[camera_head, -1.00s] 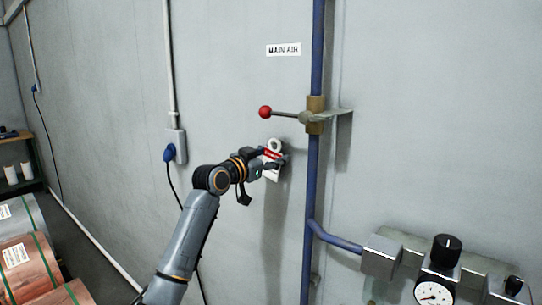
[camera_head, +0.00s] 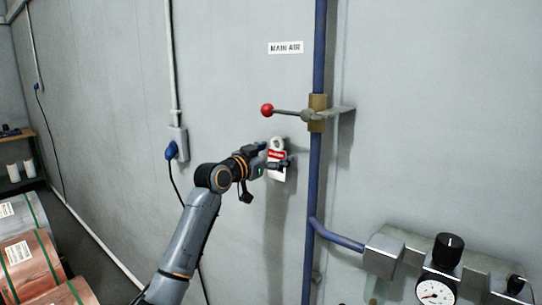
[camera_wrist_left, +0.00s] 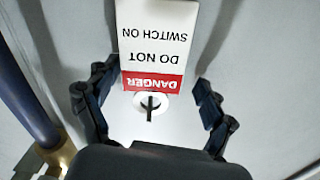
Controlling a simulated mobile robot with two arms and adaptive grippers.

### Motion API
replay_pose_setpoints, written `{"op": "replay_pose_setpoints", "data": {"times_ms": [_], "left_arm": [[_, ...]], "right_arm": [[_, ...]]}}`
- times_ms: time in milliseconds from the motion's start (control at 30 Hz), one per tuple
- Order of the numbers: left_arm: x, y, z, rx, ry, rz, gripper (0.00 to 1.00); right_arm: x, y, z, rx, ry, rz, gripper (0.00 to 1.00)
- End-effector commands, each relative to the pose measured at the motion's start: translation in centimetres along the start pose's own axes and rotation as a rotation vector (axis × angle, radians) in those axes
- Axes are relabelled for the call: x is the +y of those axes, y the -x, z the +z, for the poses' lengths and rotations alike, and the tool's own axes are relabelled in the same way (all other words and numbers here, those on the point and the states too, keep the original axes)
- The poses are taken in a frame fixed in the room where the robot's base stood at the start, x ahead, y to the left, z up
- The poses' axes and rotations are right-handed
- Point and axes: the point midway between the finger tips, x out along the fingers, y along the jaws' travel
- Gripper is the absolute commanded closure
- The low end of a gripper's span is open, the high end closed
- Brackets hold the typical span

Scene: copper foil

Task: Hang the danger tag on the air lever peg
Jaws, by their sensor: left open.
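The danger tag (camera_head: 277,172) is white with a red band and a ringed hole at its top. It hangs close to the grey wall, below the red-knobbed air lever (camera_head: 285,113). In the left wrist view the tag (camera_wrist_left: 155,45) appears upside down, and a dark peg-like shape (camera_wrist_left: 150,104) shows in its hole. My left gripper (camera_head: 274,156) is open, with one finger on each side of the tag. In the left wrist view gaps show between the tag and both fingers of the left gripper (camera_wrist_left: 148,100). My right gripper is out of view.
A blue vertical pipe (camera_head: 315,200) with a brass valve (camera_head: 317,113) stands just right of the tag. A regulator with a gauge (camera_head: 435,292) is at lower right. A blue plug (camera_head: 171,151) and cable are on the wall at left. Copper rolls (camera_head: 30,262) lie at lower left.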

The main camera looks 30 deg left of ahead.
Motion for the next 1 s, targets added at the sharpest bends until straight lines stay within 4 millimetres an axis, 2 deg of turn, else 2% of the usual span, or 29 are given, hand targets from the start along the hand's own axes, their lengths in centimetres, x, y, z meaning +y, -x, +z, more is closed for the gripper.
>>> {"op": "replay_pose_setpoints", "data": {"times_ms": [167,500,633,800,1000], "left_arm": [[-0.1,1.4,0.1,-0.001,-0.003,-0.001,0.17],[0.0,8.1,0.2,-0.003,-0.004,-0.001,0.17],[0.0,10.1,0.1,-0.001,-0.001,-0.001,0.17],[0.0,11.6,0.1,-0.001,-0.001,0.000,0.17],[0.0,12.0,0.0,0.000,0.000,0.000,0.17]], "right_arm": [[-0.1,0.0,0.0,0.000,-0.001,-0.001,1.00],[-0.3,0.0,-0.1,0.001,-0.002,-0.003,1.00],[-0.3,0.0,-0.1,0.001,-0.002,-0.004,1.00],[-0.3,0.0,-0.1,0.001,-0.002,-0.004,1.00],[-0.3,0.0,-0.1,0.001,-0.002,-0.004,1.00]]}}
